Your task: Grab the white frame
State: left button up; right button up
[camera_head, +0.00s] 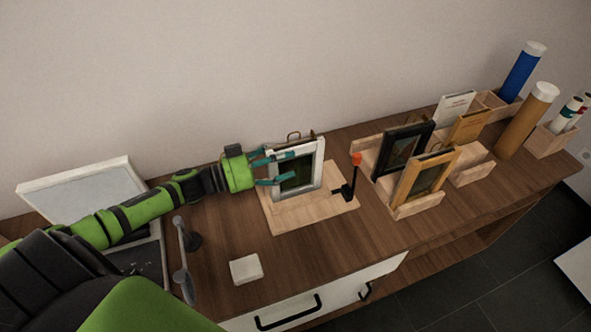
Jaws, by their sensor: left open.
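The white frame (318,168) stands upright on a light wooden board (318,216), with a dark green picture inside it. My left gripper (289,168) is at the frame's left side with its teal fingers open. One finger is near the frame's upper left part and the other is lower down, overlapping the picture's left edge in the view. I cannot tell whether the fingers touch the frame. My right gripper is not in view.
A black clamp with an orange tip (352,178) stands at the board's right. Further right are a black frame (403,148) and a gold frame (426,177) in a wooden rack. A white block (245,269) lies in front. The wall is close behind.

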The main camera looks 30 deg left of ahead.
pick_arm(q)
jog(key=p+x, duration=0.1)
jog(key=x, duration=0.3)
jog(key=shift+w+a+f, duration=0.15)
jog(key=shift+a+f, duration=0.05)
grip_shut()
jog(key=shift+r, duration=0.1)
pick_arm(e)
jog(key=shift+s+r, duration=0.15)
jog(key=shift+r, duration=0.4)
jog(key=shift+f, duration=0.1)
